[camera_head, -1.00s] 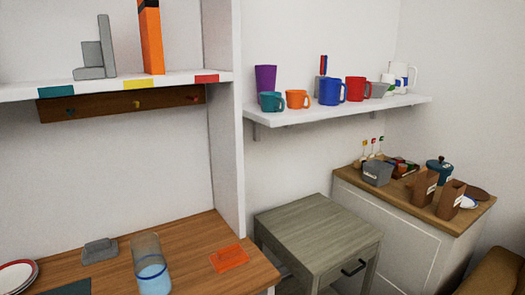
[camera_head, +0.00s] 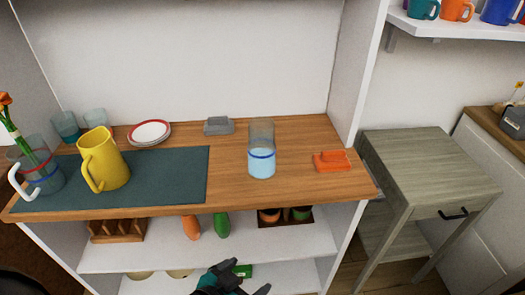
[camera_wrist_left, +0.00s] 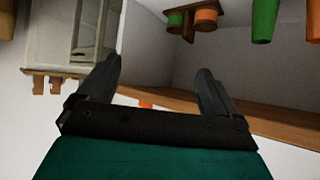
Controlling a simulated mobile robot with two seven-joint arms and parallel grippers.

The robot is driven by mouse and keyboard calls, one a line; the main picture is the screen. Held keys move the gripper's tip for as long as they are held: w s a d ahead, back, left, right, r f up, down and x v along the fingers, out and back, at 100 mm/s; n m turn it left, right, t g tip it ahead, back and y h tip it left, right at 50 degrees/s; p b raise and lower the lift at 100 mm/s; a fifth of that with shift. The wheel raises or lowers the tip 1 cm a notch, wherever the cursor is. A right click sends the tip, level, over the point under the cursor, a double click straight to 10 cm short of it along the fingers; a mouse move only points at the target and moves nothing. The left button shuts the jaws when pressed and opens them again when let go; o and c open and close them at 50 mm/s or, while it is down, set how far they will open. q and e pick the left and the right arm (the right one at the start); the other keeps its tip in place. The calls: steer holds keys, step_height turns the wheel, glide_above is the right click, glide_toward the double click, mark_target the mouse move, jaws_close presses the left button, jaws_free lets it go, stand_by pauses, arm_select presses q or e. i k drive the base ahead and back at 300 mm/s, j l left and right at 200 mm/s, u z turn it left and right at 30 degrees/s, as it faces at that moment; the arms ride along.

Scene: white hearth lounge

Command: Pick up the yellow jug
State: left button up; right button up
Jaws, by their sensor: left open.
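The yellow jug (camera_head: 104,160) stands upright on the dark green mat (camera_head: 180,176) at the left of the wooden counter. Its handle faces the front left. My left gripper (camera_head: 243,284) is at the bottom of the head view, low in front of the shelves, to the right of the jug and well apart from it. In the left wrist view my left gripper (camera_wrist_left: 158,85) shows two spread fingers with nothing between them. The jug is not in the left wrist view. My right gripper is not in view.
A glass pitcher with flowers (camera_head: 40,170) stands close left of the jug. Plates (camera_head: 150,132), a grey block (camera_head: 218,126), a tall glass with blue liquid (camera_head: 262,160) and an orange item (camera_head: 332,161) share the counter (camera_head: 225,190). Lower shelves (camera_head: 160,258) hold several items.

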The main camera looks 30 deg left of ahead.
mark_target(109, 171)
steer(key=u, duration=2)
